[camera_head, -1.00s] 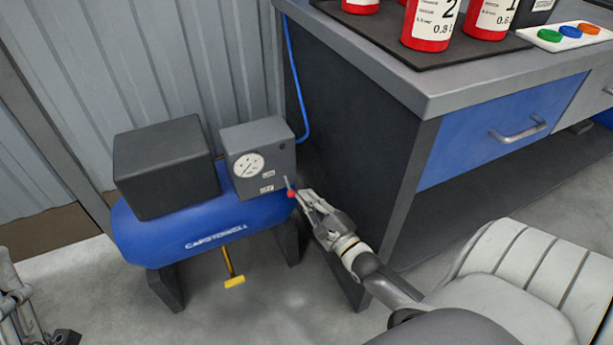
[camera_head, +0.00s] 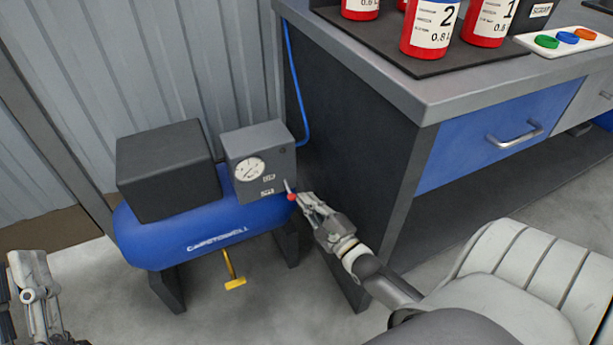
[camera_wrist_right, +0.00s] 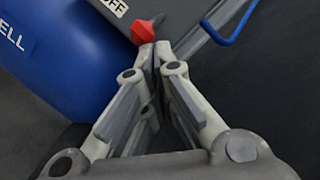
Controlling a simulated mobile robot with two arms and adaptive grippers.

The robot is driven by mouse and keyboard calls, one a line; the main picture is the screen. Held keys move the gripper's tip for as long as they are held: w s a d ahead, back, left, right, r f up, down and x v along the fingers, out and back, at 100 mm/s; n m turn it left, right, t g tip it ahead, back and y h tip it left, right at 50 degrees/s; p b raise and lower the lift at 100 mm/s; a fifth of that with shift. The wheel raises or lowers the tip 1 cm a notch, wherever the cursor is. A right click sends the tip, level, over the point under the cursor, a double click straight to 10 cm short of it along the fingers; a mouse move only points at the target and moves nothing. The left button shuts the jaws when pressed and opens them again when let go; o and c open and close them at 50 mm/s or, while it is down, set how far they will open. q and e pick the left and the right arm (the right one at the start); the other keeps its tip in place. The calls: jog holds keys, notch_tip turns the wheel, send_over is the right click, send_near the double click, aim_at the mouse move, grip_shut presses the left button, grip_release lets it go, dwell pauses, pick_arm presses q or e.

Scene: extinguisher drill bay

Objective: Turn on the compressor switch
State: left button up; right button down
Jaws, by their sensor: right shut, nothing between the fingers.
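The blue compressor (camera_head: 190,235) stands on the floor at the left, with a grey switch box (camera_head: 258,155) that carries a round gauge. The switch lever ends in a red knob (camera_head: 291,197) at the box's lower right side. The knob shows large in the right wrist view (camera_wrist_right: 144,32), near the OFF label (camera_wrist_right: 115,6). My right gripper (camera_head: 303,198) is shut and empty, its fingertips right at the knob; I cannot tell whether they touch it. My left gripper (camera_head: 25,300) is at the lower left edge, partly cut off, its fingers unclear.
A workbench (camera_head: 430,90) with a blue drawer (camera_head: 500,130) stands to the right of the compressor. Red bottles (camera_head: 430,28) stand on it. A blue hose (camera_head: 297,80) runs up from the box along the bench side. A yellow-ended valve (camera_head: 235,283) hangs below the tank.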

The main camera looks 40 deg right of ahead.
pick_arm(q)
jog(key=shift+a+f+g+y+p, duration=1.2)
jog(key=shift+f+g+y+p, duration=0.75)
jog(key=shift+f+g, duration=5.15)
jog(key=s+a+f+g+y+p, duration=0.1)
jog(key=s+a+f+g+p, duration=0.1)
jog(key=s+f, duration=0.3)
jog(key=s+a+f+n+g+y+p, duration=0.1)
jog(key=s+a+f+g+p, duration=0.1)
jog(key=s+f, duration=0.4)
jog(key=shift+s+a+f+g, duration=0.2)
jog(key=shift+s+a+g, duration=0.4)
jog(key=shift+s+g, duration=0.75)
pick_arm(e)
jog(key=shift+s+a+r+m+g, duration=0.1)
jog(key=shift+s+r+m+g, duration=0.05)
jog(key=shift+r+g, duration=0.4)
jog(key=shift+s+r+m+g, duration=0.15)
jog(key=shift+r+g, duration=0.15)
jog(key=shift+g, duration=0.45)
